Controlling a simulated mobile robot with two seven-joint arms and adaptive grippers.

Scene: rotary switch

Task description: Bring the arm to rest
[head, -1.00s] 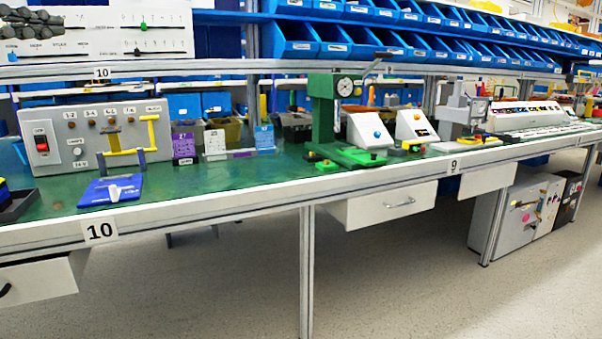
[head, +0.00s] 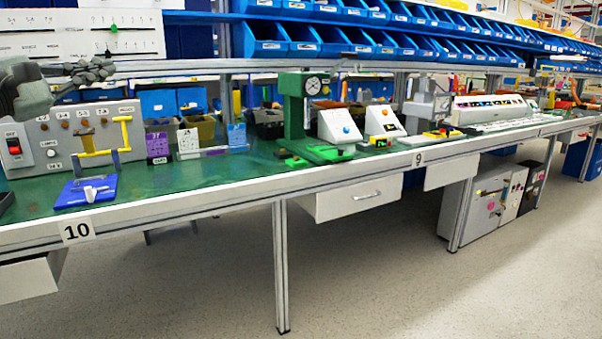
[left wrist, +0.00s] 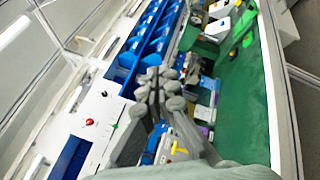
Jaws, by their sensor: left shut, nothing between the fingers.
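My left gripper (head: 94,72) comes in from the left edge of the head view, in front of the shelf rail and above the grey switch panel. It is shut and holds nothing. Its dark fingers also show together in the left wrist view (left wrist: 158,90). The grey panel (head: 50,150) stands on the green bench top, with a red rotary or rocker switch (head: 14,146), a row of small knobs and a yellow handle (head: 124,132). My gripper is apart from the panel and covers part of its upper left. My right gripper is not in view.
A green stand with a dial (head: 293,112) and two white button boxes (head: 338,126) stand farther right. Blue bins (head: 262,40) line the shelf above. The floor in front is clear.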

